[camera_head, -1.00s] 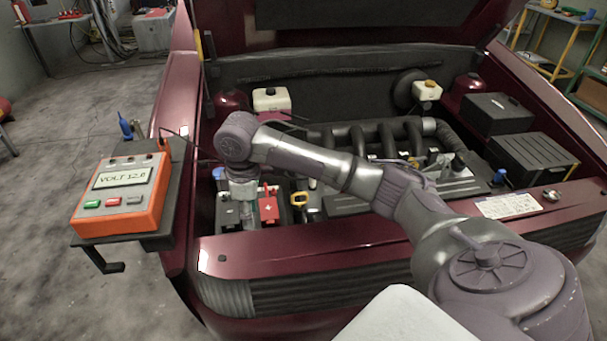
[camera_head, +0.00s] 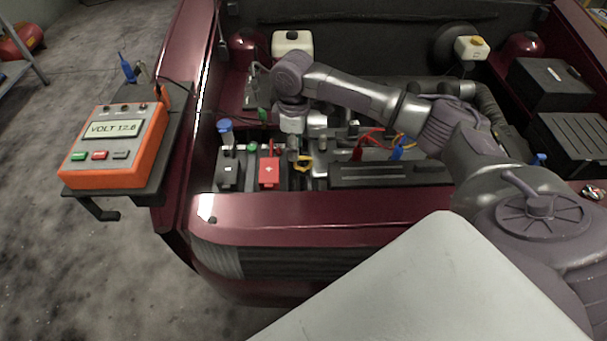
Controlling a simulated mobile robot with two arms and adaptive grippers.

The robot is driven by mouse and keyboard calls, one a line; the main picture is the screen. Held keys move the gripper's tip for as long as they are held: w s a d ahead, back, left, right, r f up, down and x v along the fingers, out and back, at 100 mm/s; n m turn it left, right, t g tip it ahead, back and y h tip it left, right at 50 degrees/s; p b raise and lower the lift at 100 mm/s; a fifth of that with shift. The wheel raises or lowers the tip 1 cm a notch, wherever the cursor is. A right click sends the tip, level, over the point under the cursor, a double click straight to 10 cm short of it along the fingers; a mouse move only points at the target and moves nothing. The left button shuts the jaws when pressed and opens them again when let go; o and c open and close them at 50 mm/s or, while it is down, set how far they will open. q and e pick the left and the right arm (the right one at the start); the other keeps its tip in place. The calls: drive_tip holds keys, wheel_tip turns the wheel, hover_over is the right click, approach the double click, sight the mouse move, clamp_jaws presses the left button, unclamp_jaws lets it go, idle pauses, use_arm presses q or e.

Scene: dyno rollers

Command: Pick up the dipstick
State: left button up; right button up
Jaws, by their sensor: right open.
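The dipstick's yellow loop handle (camera_head: 302,163) shows in the front part of the engine bay, just right of the red battery clamp. My right gripper (camera_head: 304,148) points down over the engine bay, right by the yellow handle. It is open, and its fingers are small and partly lost among the engine parts. I cannot tell whether a finger touches the handle. The dipstick's lower part is hidden in the engine. My left gripper is out of view.
A red clamp (camera_head: 269,170) and a black clamp (camera_head: 229,171) stand left of the handle. A blue cap (camera_head: 225,130) is behind them. The orange voltmeter (camera_head: 118,143) sits on a side shelf at left. The car's red front edge (camera_head: 330,212) lies in front.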

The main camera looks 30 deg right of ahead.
sight(301, 170)
drive_tip(key=shift+s+a+f, duration=0.15)
drive_tip(key=shift+s+f, duration=0.05)
drive_tip(key=shift+f, duration=0.7)
wheel_tip(301, 170, down, 2)
drive_tip(key=shift+a+f+p, duration=0.1)
drive_tip(key=shift+f+p, duration=0.15)
drive_tip(key=shift+p, duration=0.05)
drive_tip(key=shift+f, duration=0.35)
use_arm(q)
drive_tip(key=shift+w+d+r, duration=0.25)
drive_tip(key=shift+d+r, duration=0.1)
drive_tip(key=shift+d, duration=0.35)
use_arm(e)
clamp_jaws()
